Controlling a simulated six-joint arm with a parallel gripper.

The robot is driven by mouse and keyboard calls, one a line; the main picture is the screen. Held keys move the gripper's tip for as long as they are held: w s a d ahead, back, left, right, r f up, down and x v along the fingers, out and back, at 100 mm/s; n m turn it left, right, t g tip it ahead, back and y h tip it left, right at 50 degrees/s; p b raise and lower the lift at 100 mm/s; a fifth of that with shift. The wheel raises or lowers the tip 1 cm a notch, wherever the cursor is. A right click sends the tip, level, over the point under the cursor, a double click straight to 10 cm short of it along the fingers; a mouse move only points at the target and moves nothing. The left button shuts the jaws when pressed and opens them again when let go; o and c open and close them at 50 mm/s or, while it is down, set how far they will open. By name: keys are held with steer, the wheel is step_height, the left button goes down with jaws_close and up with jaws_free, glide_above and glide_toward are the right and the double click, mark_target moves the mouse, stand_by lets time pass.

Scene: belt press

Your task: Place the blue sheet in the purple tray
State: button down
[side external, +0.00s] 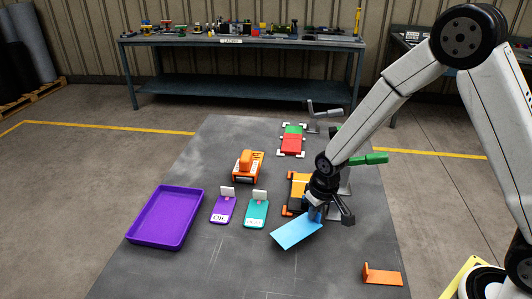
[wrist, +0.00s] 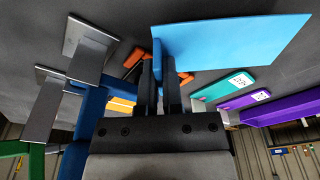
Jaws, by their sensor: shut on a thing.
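The blue sheet (side external: 298,232) is tilted and held by its raised edge in my gripper (side external: 315,212), near the middle right of the grey table. In the wrist view the sheet (wrist: 235,42) reaches to the right from the fingertips of my gripper (wrist: 158,62), which are shut on its upright tab. The purple tray (side external: 166,215) stands at the left of the table in the side view and its inside looks empty. The gripper and sheet are well to the right of the tray. A purple edge, likely the tray (wrist: 290,107), shows at the right of the wrist view.
A purple tag (side external: 223,210) and a teal tag (side external: 256,213) lie between tray and sheet. An orange block device (side external: 248,166) is behind them. An orange and black fixture (side external: 297,192) stands just behind my gripper. An orange bracket (side external: 383,276) lies at the front right.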

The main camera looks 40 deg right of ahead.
steer(key=shift+f, duration=1.1)
steer(key=shift+f, duration=0.1)
steer(key=c, duration=0.8)
jaws_free()
steer(key=shift+s+r, duration=0.3)
steer(key=shift+r, duration=1.7)
steer(key=shift+s+r, duration=0.3)
steer(key=shift+r, duration=1.75)
steer(key=shift+s+r, duration=0.3)
steer(key=shift+r, duration=1.7)
steer(key=shift+t, duration=0.4)
steer(key=s, duration=0.3)
steer(key=s+d, duration=0.1)
steer(key=s, duration=0.3)
steer(key=s+d, duration=0.1)
steer(key=s, duration=0.2)
steer(key=shift+s+d, duration=0.25)
steer(key=shift+s, duration=0.1)
steer(key=shift+o, duration=0.9)
